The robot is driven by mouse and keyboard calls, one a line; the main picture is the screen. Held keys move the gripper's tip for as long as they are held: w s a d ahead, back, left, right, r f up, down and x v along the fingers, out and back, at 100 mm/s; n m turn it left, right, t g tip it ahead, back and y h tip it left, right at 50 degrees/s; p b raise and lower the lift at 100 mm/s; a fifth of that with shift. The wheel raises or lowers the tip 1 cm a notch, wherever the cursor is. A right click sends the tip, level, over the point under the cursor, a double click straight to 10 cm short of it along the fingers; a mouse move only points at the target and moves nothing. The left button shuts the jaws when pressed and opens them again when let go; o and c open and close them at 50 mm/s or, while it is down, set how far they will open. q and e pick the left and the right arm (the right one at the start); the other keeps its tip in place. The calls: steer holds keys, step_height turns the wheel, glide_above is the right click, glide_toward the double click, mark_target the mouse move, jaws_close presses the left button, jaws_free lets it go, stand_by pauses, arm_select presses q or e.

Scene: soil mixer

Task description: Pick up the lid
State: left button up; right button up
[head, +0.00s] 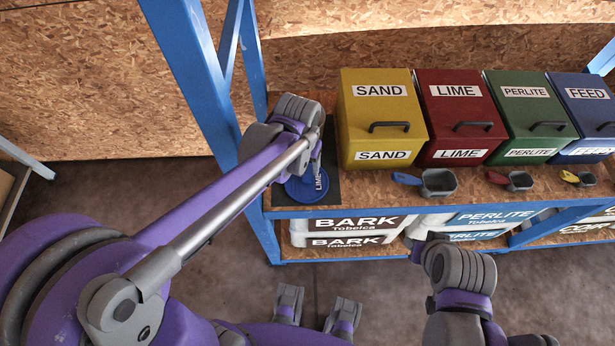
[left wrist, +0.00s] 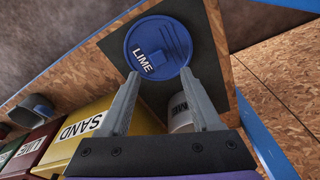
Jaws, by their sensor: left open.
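The lid (head: 306,187) is a round blue disc with a white LIME label and a raised handle. It lies on a black mat at the left end of the shelf. In the left wrist view the lid (left wrist: 147,38) is just beyond my fingertips. My left gripper (left wrist: 160,78) is open, with one finger on either side of the lid's near part; I cannot tell whether they touch it. In the head view my left wrist hides part of the lid. My right arm's end (head: 432,245) is at the lower right, and its jaws cannot be made out.
Sand (head: 379,110), lime (head: 457,108), perlite (head: 530,108) and feed bins stand right of the mat (head: 327,192). Scoops (head: 438,182) lie before them. A blue post (head: 200,80) stands beside my left arm. A white container (left wrist: 182,118) shows between my left fingers.

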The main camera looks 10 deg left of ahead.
mark_target(306, 178)
arm_select(q)
steer(key=f, duration=0.5)
steer(key=w+f, duration=0.1)
steer(key=f, duration=0.1)
steer(key=shift+d+f+b, duration=0.15)
steer(key=shift+d+b, duration=0.05)
steer(key=shift+b, duration=0.15)
steer(key=shift+s, duration=0.1)
jaws_close()
